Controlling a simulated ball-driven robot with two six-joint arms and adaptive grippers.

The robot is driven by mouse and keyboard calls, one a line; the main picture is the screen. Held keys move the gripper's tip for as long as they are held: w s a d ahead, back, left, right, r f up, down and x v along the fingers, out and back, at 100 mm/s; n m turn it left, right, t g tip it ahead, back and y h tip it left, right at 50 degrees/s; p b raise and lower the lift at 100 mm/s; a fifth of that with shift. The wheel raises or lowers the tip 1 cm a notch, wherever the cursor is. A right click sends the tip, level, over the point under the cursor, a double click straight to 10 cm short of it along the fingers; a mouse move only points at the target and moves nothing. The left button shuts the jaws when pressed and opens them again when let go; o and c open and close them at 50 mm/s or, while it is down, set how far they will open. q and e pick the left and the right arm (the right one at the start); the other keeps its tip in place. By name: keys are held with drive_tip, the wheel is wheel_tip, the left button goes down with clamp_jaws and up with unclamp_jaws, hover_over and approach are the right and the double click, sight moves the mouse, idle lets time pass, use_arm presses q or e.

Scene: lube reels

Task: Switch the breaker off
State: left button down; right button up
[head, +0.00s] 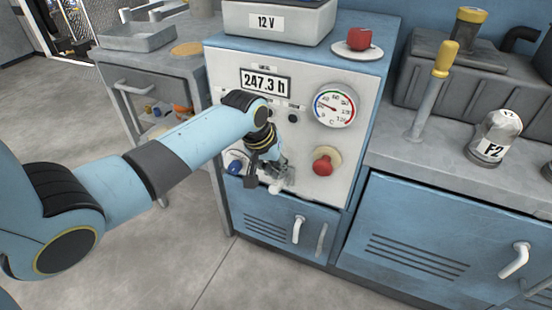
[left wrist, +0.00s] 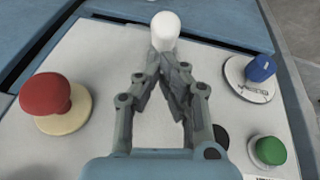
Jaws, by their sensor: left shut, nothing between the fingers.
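The front panel (head: 303,122) of the blue cabinet carries a white rounded handle (head: 275,187) low in its middle, which looks like the breaker's lever. It also shows in the left wrist view (left wrist: 165,30), just beyond my fingertips. My left gripper (head: 279,176) is in front of the lower panel with its fingers shut and empty. In the left wrist view the fingertips (left wrist: 172,62) overlap the handle's lower end; I cannot tell whether they touch. The gripper hides the lever's base and any markings. My right gripper is not in view.
A red mushroom button (head: 322,166) is right of the gripper, a blue knob (head: 235,167) left of it. A green button (left wrist: 270,150) shows in the wrist view. A dial gauge (head: 335,106) and hour display (head: 265,83) are above. Door handles (head: 299,230) protrude below.

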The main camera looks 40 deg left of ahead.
sight(272, 186)
use_arm(q)
drive_tip(key=shift+s+d+f+t, duration=0.15)
drive_tip(key=shift+s+f+t, duration=0.1)
drive_tip(key=shift+s+t, duration=0.2)
idle(0.6)
drive_tip(key=shift+p, duration=0.3)
drive_tip(key=shift+s+d+f+t, duration=0.1)
drive_tip(key=shift+s+f+t, duration=0.35)
drive_tip(key=shift+t, duration=0.3)
drive_tip(key=s+f+t, duration=0.1)
drive_tip(key=t+y, duration=0.1)
drive_tip(key=t, duration=0.1)
drive_tip(key=shift+s+d+f, duration=0.2)
drive_tip(key=shift+s+f, duration=0.15)
drive_tip(key=shift+f, duration=0.05)
drive_tip(key=shift+s+d+f, duration=0.1)
drive_tip(key=shift+s+f, duration=0.15)
drive_tip(key=shift+f, duration=0.4)
drive_tip(key=shift+w+r, duration=0.1)
drive_tip(key=shift+w, duration=0.05)
drive_tip(key=shift+w+a+r, duration=0.2)
drive_tip(key=shift+w+r, duration=0.1)
drive_tip(key=shift+w, duration=0.3)
drive_tip(key=shift+p, duration=0.3)
